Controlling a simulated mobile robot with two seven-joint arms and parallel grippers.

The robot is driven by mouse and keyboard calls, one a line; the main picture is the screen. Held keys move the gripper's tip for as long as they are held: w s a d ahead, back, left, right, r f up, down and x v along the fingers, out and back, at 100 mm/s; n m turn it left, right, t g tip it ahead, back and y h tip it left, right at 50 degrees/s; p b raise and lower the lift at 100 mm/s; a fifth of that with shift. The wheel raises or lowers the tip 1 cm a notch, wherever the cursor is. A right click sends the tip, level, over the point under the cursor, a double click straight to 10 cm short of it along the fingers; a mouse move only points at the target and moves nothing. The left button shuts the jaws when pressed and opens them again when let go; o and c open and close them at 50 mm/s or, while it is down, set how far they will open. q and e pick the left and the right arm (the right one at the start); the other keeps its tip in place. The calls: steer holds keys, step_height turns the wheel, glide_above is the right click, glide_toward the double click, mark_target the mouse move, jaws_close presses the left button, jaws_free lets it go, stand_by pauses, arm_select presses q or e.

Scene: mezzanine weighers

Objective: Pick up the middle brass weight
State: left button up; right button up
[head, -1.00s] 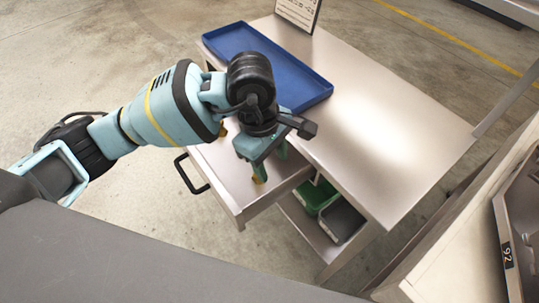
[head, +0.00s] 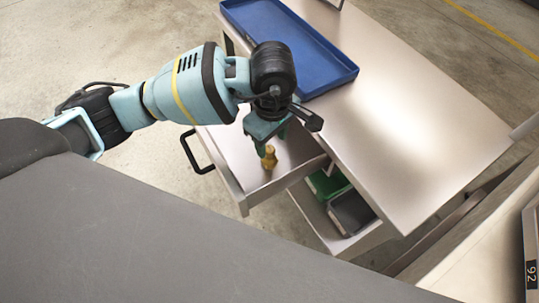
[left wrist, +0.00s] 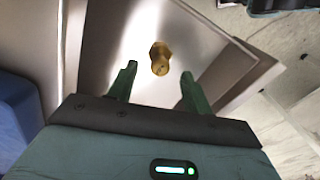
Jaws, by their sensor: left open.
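A brass weight (head: 269,158) stands in the open drawer (head: 236,190) of the metal table. It also shows in the left wrist view (left wrist: 160,58), upright on the drawer floor, just beyond the fingertips and between their lines. My left gripper (head: 268,148) is over the drawer, pointing down. In the left wrist view its two green fingers (left wrist: 156,82) are apart with nothing between them. Only one brass weight is visible now; any others are hidden by my gripper or out of view. My right gripper is not in view.
A blue tray (head: 345,75) lies on the tabletop (head: 400,130). A green bin (head: 325,184) and a grey bin (head: 352,212) sit on a lower level beside the drawer. The drawer has a black handle (head: 190,155). The right part of the tabletop is clear.

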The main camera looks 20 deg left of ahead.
mark_target(270, 149)
arm_select(q)
steer(key=f, duration=0.4)
steer(key=shift+a+f, duration=0.15)
steer(key=shift+a, duration=0.1)
jaws_close()
step_height(270, 149, up, 10)
steer(key=shift+r, duration=0.2)
stand_by(0.5)
